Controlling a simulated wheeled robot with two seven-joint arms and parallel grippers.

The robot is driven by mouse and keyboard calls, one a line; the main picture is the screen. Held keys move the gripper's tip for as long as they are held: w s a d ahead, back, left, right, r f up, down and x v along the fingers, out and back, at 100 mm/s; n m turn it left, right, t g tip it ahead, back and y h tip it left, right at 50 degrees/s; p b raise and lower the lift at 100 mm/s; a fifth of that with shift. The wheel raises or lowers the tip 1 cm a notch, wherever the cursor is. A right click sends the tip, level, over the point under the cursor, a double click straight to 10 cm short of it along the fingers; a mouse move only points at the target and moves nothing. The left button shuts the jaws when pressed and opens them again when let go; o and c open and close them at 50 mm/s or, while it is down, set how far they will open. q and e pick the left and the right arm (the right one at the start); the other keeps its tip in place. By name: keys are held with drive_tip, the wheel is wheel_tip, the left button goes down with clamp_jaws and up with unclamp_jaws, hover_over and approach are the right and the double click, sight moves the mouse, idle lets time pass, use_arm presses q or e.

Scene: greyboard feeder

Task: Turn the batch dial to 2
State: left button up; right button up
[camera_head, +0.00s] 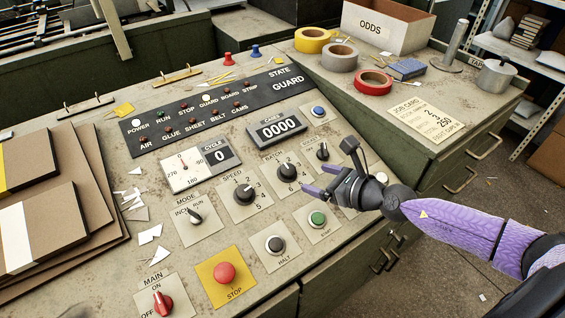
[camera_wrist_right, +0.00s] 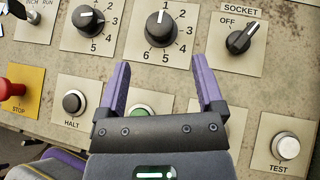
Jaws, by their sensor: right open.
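The batch dial (camera_head: 287,171) is a round black knob on a light square plate, right of the speed dial. In the right wrist view the batch dial (camera_wrist_right: 160,29) sits just beyond my fingertips, with its white pointer line toward 1. My right gripper (camera_head: 314,180) is open and empty, its two purple fingers spread toward the batch dial and apart from it. In the right wrist view the gripper (camera_wrist_right: 160,64) shows its fingers below the dial, one to each side. My left gripper is not in view.
The speed dial (camera_head: 244,194) and the socket dial (camera_wrist_right: 240,39) flank the batch dial. The green start button (camera_head: 317,218) is near my gripper and partly hidden by it in the wrist view. A halt button (camera_head: 275,245) and red stop button (camera_head: 225,273) sit nearer the front.

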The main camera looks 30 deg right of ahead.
sight(290, 170)
drive_tip(key=b+x, duration=0.2)
drive_tip(key=x, duration=0.6)
drive_tip(key=shift+f, duration=0.1)
drive_tip(key=shift+w+a+f, duration=0.1)
drive_tip(key=shift+w+a, duration=0.05)
drive_tip(key=shift+w, duration=0.15)
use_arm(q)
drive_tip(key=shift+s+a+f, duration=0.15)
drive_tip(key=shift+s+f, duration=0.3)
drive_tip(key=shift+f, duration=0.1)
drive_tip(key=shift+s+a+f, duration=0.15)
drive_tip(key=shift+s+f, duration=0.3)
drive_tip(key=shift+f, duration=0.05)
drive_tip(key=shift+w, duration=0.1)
